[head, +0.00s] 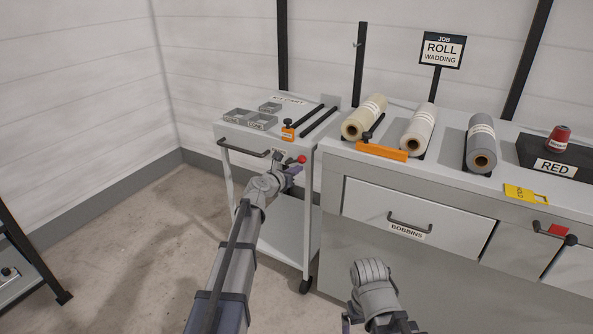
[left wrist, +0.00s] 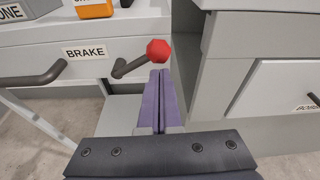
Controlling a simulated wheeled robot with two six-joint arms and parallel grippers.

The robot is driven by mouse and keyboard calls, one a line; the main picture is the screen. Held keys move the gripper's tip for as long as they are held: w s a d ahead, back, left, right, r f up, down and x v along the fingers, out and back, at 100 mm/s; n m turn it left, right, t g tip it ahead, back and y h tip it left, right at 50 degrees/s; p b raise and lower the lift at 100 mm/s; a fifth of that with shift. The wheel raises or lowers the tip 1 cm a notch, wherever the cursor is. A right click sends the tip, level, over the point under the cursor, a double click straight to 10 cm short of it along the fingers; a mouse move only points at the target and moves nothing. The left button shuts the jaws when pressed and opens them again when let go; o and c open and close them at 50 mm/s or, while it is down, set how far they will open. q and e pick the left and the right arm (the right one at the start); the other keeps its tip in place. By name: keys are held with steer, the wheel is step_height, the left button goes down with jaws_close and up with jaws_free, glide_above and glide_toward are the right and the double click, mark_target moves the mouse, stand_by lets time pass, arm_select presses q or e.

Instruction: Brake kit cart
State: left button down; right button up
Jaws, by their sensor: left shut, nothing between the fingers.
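The kit cart (head: 226,130) is a white trolley standing against the left end of the long counter. Its brake lever has a red knob (head: 301,159) at the cart's front right corner. In the left wrist view the dark lever runs rightward and slightly up to the red knob (left wrist: 158,50), beside a BRAKE label (left wrist: 86,52). My left gripper (head: 297,170) is shut and empty. In the left wrist view its purple fingertips (left wrist: 159,76) are just below the knob in the picture; I cannot tell whether they touch it.
The cart top holds grey trays (head: 248,119), dark rods (head: 309,121) and an orange-based item (head: 288,133). A dark push handle (head: 244,150) sticks out in front. The counter (head: 448,182) carries several rolls and has a BOBBINS drawer (head: 416,215).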

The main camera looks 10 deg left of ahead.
arm_select(q)
steer(key=f+v, duration=0.2)
steer(key=v, duration=0.9)
steer(key=shift+s+f, duration=0.4)
steer(key=shift+f, duration=0.3)
steer(key=shift+d, duration=0.15)
steer(key=s+d+r+m+g+h+p, duration=0.1)
steer(key=s+d+m+g+p, duration=0.4)
steer(key=s+d+m+p, duration=0.4)
steer(key=s+d+r+m+g+p, duration=0.1)
steer(key=s+d+m+g+p, duration=0.45)
steer(key=d+m, duration=0.6)
steer(key=s+a+r+m+g+y+p, duration=0.1)
steer(key=s+r+m+g+y+p, duration=0.1)
steer(key=s+m+p, duration=0.3)
steer(key=s+a+r+m+g+y+p, duration=0.1)
steer(key=s+r+m+y+p, duration=0.3)
steer(key=s+m, duration=0.7)
steer(key=shift+s+m+g+y+p, duration=0.35)
steer(key=shift+s+g+y+p, duration=0.05)
steer(key=shift+g, duration=0.35)
